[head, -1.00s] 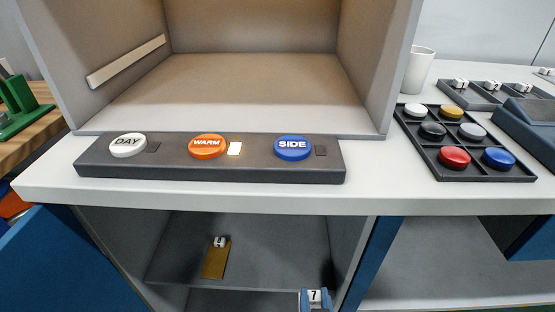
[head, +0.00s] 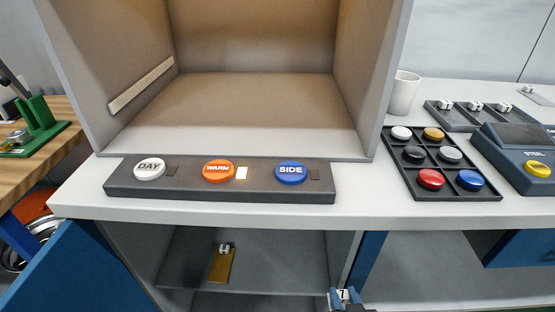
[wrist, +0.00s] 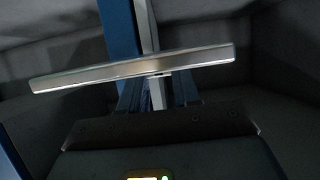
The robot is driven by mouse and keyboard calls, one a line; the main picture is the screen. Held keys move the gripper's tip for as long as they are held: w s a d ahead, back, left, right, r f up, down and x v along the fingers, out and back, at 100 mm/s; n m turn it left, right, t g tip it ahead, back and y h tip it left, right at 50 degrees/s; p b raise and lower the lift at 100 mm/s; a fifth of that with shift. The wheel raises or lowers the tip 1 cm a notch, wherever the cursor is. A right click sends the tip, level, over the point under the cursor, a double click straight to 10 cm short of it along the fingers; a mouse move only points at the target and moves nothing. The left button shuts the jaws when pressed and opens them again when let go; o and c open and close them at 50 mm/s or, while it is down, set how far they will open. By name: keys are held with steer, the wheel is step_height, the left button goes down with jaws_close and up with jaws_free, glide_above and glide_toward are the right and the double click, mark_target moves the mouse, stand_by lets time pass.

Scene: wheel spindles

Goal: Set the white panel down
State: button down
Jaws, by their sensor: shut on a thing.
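My gripper (head: 345,299) shows at the bottom edge of the head view, below the counter front. In the wrist view my blue fingers (wrist: 158,92) meet a long, thin, pale panel (wrist: 130,68), seen nearly edge-on and slightly tilted. I take this to be the white panel, held at its middle. Its broad face is not visible, and in the head view the panel lies out of the frame.
A light booth stands on the white counter (head: 400,217), with a button bar (head: 220,194) in front. The open cabinet below holds a brass-coloured panel (head: 220,265) with a white block. A blue door (head: 70,275) stands open at left. A button tray (head: 440,187) sits at right.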

steer(key=d+r+p, duration=0.1)
steer(key=d, duration=0.1)
steer(key=d+r+p, duration=0.1)
steer(key=d, duration=0.1)
steer(key=w+d+r+p, duration=0.1)
steer(key=d+p, duration=0.1)
steer(key=shift+w+d+r, duration=0.1)
steer(key=shift+d+r, duration=0.05)
steer(key=shift+r, duration=0.25)
steer(key=shift+d, duration=0.5)
